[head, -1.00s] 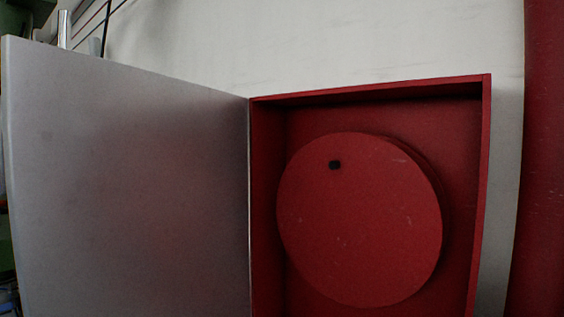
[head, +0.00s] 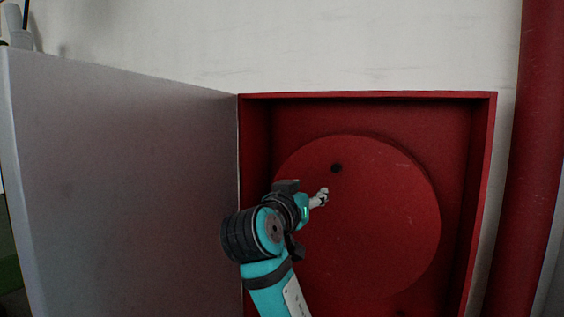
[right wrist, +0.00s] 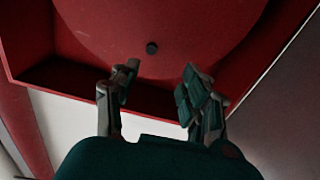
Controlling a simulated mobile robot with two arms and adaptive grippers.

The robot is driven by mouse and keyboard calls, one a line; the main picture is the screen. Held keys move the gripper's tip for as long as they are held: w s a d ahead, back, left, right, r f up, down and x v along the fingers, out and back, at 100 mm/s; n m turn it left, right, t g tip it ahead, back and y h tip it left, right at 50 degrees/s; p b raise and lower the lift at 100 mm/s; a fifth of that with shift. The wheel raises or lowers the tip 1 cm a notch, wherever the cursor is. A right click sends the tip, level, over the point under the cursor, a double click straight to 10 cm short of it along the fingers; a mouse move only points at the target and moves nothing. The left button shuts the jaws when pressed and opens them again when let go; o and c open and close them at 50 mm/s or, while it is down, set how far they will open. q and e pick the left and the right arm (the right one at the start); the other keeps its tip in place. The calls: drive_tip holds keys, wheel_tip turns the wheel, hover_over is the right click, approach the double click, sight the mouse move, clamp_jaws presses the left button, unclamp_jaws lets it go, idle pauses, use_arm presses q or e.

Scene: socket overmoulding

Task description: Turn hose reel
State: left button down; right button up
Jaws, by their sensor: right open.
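The hose reel (head: 385,215) is a large round red disc inside an open red cabinet (head: 490,180). My left gripper is not in view.
The cabinet's grey door (head: 120,180) stands wide open on the left, close beside my right arm. A thick red pipe (head: 530,160) runs upright on the right. A pale wall (head: 330,45) is behind.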

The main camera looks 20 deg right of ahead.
wheel_tip(320, 180, up, 2)
drive_tip(key=m+p, duration=0.1)
drive_tip(key=p, duration=0.3)
approach(334, 170)
drive_tip(key=p+x, duration=0.4)
drive_tip(key=x, duration=0.5)
drive_tip(key=shift+r, duration=0.15)
drive_tip(key=shift+w+d, duration=0.45)
drive_tip(key=shift+d, duration=0.05)
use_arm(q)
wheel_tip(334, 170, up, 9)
use_arm(e)
drive_tip(key=shift+f, duration=0.2)
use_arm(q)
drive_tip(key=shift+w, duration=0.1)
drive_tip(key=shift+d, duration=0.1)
use_arm(e)
clamp_jaws()
